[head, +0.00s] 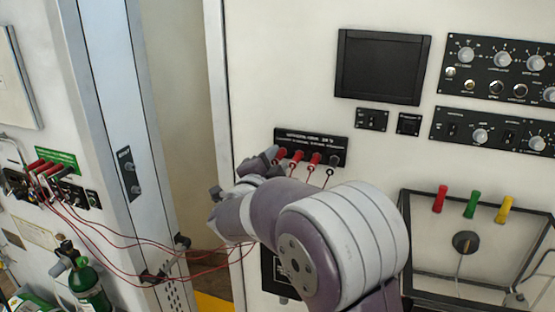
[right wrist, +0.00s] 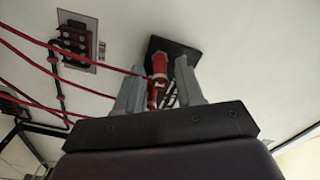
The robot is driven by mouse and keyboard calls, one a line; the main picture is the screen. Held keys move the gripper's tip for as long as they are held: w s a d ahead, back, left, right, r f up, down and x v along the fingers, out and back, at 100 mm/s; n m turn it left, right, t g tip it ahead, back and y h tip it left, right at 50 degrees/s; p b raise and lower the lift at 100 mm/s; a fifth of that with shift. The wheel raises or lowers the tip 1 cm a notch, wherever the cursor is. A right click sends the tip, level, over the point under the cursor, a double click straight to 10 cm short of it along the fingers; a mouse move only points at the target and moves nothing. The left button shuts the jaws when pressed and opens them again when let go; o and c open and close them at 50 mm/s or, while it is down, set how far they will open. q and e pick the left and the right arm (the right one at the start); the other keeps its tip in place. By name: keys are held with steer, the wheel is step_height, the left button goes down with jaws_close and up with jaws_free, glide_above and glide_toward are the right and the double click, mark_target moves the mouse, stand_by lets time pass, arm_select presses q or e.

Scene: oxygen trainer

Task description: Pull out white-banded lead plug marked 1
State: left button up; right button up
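A black socket panel (head: 311,146) on the light wall holds a row of lead plugs, including red plugs (head: 297,157) and a dark one (head: 334,161) at the right end. My right gripper (head: 262,160) is at the left end of this row, partly hidden by its own arm. In the right wrist view, a red plug (right wrist: 160,68) with a small pale mark stands between the fingers of my right gripper (right wrist: 161,82). The fingers look spread, with a gap at the right of the plug. I cannot read the plug's number. My left gripper is not in view.
Red leads (head: 125,248) hang in loops to a second plug group (head: 48,168) at the left. A dark screen (head: 382,66) and knob panels (head: 497,63) are above and right. A framed recess (head: 480,245) with red, green and yellow handles is at the lower right.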

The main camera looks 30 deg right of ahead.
mark_target(274, 163)
jaws_close()
steer(key=shift+a, duration=0.15)
steer(key=shift+v, duration=2.45)
